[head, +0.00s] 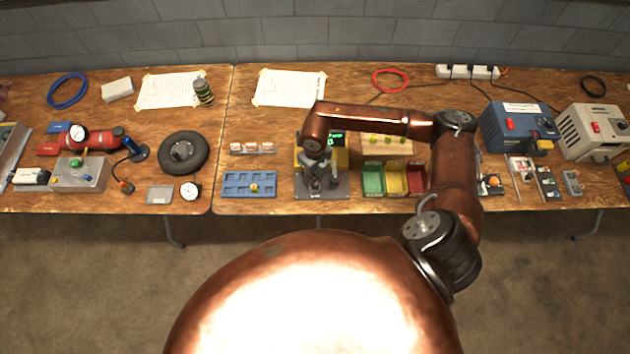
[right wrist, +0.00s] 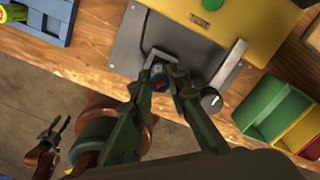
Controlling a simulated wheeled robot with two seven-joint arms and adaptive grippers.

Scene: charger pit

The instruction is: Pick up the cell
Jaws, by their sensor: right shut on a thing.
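My right gripper (head: 322,182) is at the yellow tester (head: 307,158) on the wooden bench, over its grey base plate. In the right wrist view the fingers of my right gripper (right wrist: 162,82) are closed on a small cell (right wrist: 160,86), with only a red and blue end showing between them. Most of this cell is hidden by the fingers. A green and yellow cell (head: 254,187) sits in the blue tray (head: 235,191) left of the tester. My left gripper (right wrist: 54,130) shows at the lower left of the right wrist view, open and empty, away from the bench.
Green, yellow and red bins (head: 373,181) stand right of the tester. A metal bracket (right wrist: 232,62) rises from the base plate beside my right gripper. A rack with several small pieces (head: 252,148) lies behind the blue tray. A black wheel (head: 182,154) lies farther left.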

